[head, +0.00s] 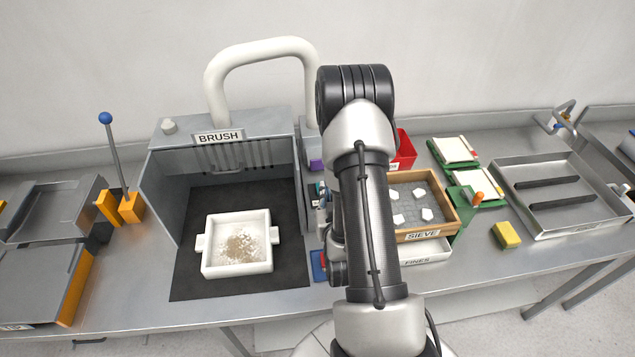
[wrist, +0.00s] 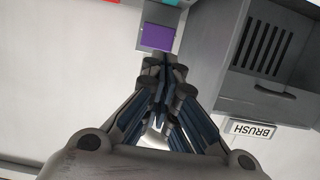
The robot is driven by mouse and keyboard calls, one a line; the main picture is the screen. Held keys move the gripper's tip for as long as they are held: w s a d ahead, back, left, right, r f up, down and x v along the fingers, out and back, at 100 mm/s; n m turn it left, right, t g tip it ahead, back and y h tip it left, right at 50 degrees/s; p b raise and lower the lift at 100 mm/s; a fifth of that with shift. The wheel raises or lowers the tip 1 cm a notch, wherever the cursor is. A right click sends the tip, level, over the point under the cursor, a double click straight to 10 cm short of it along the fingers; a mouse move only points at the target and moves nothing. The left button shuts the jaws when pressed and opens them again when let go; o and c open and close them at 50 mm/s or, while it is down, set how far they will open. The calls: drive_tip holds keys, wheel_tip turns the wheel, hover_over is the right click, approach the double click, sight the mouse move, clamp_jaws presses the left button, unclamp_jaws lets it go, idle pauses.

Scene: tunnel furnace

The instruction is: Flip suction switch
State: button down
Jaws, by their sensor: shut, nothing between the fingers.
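A purple block (head: 316,166), which may be the suction switch, shows on the grey unit under the white hose, just right of the BRUSH hood. It also shows in the wrist view as a flat purple face (wrist: 158,37) at top centre. My gripper (wrist: 163,66) is shut and empty, its fingertips just below the purple face in that picture. I cannot tell whether they touch it. In the head view my arm hides most of the gripper.
The BRUSH hood (head: 219,137) stands left of the arm, with a white tray of crumbs (head: 237,270) on its dark mat. A white hose (head: 262,47) arches above. Right of the arm are the SIEVE box (head: 448,219), a red bin (head: 404,152) and a yellow sponge (head: 507,235).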

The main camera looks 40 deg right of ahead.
drive_tip(key=shift+w, duration=0.1)
drive_tip(key=b+x, duration=0.4)
drive_tip(key=b, duration=0.6)
drive_tip(key=shift+w+d+f, duration=0.15)
drive_tip(key=shift+w+f, duration=0.1)
drive_tip(key=shift+w, duration=0.05)
drive_tip(key=shift+f+b, duration=0.1)
drive_tip(key=shift+b, duration=1.05)
drive_tip(key=x, duration=0.4)
drive_tip(key=shift+w+d+b, duration=0.2)
drive_tip(key=shift+w+b, duration=0.1)
drive_tip(key=shift+w+d+f+b, duration=0.15)
drive_tip(key=shift+f+b, duration=0.35)
drive_tip(key=shift+f, duration=1.4)
drive_tip(key=shift+w+r, duration=0.1)
